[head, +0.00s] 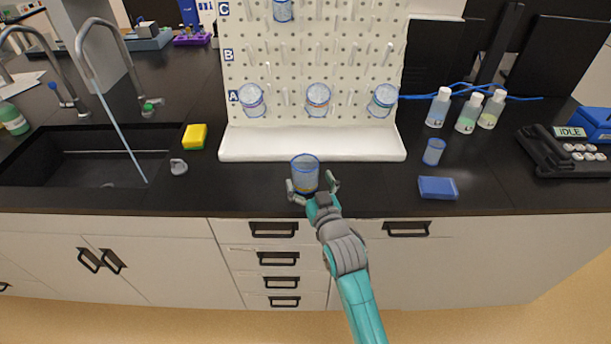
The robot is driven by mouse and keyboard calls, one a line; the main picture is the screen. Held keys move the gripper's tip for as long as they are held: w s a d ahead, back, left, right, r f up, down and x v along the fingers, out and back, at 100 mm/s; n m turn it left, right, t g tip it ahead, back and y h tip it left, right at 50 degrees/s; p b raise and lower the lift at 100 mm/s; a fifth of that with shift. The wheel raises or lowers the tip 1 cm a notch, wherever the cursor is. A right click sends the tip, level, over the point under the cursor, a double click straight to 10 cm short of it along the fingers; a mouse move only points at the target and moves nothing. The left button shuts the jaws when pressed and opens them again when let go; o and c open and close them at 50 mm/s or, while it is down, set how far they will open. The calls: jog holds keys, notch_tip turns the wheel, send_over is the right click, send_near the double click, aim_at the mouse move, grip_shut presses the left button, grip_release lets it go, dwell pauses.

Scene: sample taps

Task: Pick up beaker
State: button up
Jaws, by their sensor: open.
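A clear beaker (305,172) with a blue rim stands upright on the black counter, in front of the drying rack's white tray. A yellowish band shows near its bottom. My gripper (312,187) is open, with one finger to the left and one to the right of the beaker's lower part. I cannot tell whether the fingers touch the glass. Other beakers hang on the pegboard: three in row B's lower neighbour, row A, including the middle one (318,100), and one at row C (283,10).
The white drip tray (312,155) lies just behind the beaker. A small blue-rimmed cup (433,152), a blue sponge (438,188) and several bottles (467,113) stand to the right. A yellow sponge (195,137), a grey object (178,167) and the sink (70,170) are left.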

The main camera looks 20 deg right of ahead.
jog(key=shift+w, duration=1.45)
jog(key=c, duration=1.2)
jog(key=shift+o, duration=0.2)
jog(key=shift+r, duration=0.2)
jog(key=s, duration=1.8)
jog(key=shift+r, duration=0.1)
